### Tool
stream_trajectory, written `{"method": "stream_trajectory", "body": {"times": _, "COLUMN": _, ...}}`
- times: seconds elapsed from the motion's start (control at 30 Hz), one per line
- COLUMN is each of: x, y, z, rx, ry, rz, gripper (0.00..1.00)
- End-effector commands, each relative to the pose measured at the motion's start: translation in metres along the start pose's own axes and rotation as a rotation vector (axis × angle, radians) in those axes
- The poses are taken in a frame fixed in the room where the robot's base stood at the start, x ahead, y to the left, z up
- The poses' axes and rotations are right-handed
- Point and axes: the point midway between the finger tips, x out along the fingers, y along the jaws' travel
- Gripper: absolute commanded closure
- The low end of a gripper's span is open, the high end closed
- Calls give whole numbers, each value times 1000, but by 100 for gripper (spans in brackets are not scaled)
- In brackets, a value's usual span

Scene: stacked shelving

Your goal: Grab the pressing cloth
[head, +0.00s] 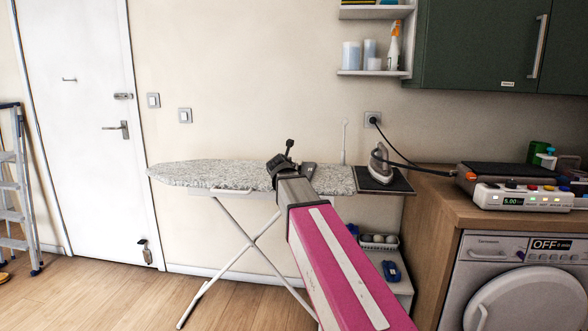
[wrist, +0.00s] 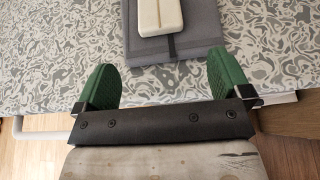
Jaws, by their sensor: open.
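In the wrist view, a grey folded cloth (wrist: 205,38), which looks like the pressing cloth, lies flat on the patterned ironing board (wrist: 55,60). A cream block (wrist: 158,14) rests on it, and a dark strip runs down its middle. Both run out of the top of that view. My gripper (wrist: 163,76) is open and empty, its green fingers wide apart over the board's near edge. The cloth's near edge lies between and slightly beyond the fingertips.
An iron (head: 380,163) stands on a dark pad (head: 385,182) at the board's right end, its cord running to a wall socket (head: 373,118). A wooden counter (head: 440,190) and washing machine (head: 515,285) are at right. Floor at left is clear up to a ladder (head: 18,190).

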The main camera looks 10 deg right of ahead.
Motion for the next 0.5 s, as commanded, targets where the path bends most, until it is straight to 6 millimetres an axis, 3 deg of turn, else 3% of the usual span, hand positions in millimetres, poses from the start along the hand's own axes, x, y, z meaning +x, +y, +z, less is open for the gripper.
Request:
{"method": "stream_trajectory", "body": {"times": 0.13, "x": 26, "y": 1, "z": 1, "rx": 2, "ry": 1, "rz": -1, "gripper": 4}}
{"method": "stream_trajectory", "body": {"times": 0.5, "x": 57, "y": 1, "z": 5, "rx": 3, "ry": 0, "rz": 0, "gripper": 4}}
